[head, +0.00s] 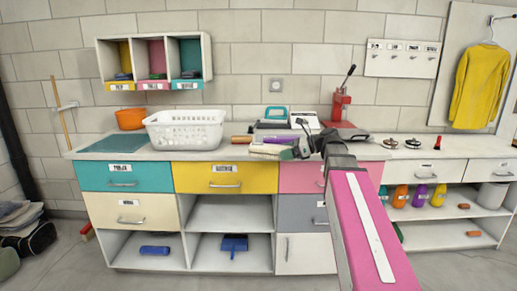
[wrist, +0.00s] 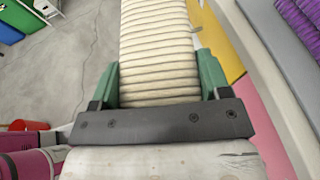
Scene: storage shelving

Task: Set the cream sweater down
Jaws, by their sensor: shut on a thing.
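The cream sweater (wrist: 158,50) is a folded, ribbed bundle between the green fingers of my gripper (wrist: 158,80) in the wrist view. My gripper is shut on it. In the head view the cream sweater (head: 268,150) shows at the counter's front edge, with my gripper (head: 292,152) at its right end. The wrist view shows floor to its left and drawer fronts to its right, so it is held out by the counter front. Its far end is cut off by the wrist frame.
Purple ribbed cloth (wrist: 299,28) lies behind the sweater. A red press (head: 341,108) stands at the back. Open cubbies (head: 230,215) are below.

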